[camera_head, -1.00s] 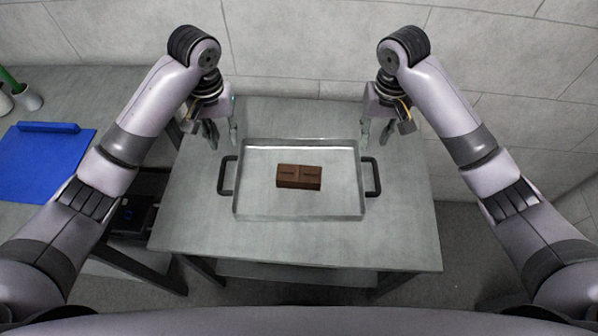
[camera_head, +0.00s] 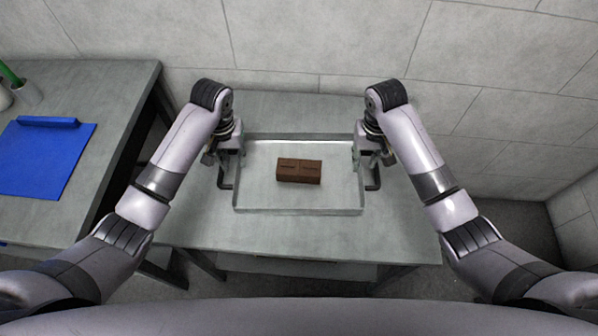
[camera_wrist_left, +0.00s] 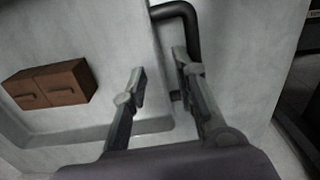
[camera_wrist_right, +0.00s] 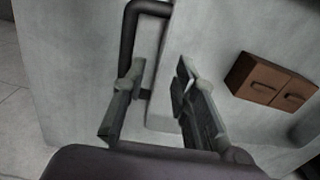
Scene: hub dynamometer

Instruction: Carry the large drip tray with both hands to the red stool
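The large drip tray (camera_head: 250,205) is a shallow grey metal tray with a dark bar handle on each short side, lying flat on a grey table. My left gripper (camera_head: 225,170) is at the left handle, which shows in the left wrist view (camera_wrist_left: 182,12). Its fingers (camera_wrist_left: 165,80) are spread, with the tray's side wall and part of the handle between or just beyond them. My right gripper (camera_head: 369,172) is at the right handle, seen in the right wrist view (camera_wrist_right: 128,40). Its fingers (camera_wrist_right: 155,85) are also spread around the handle's line. Contact is not clear. No red stool is in view.
A brown block (camera_head: 299,171) lies inside the tray. The grey table (camera_head: 300,235) is otherwise bare. A second table at the left holds a blue clipboard-like board (camera_head: 40,160) and a white cup (camera_head: 27,93). A tiled wall stands close behind.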

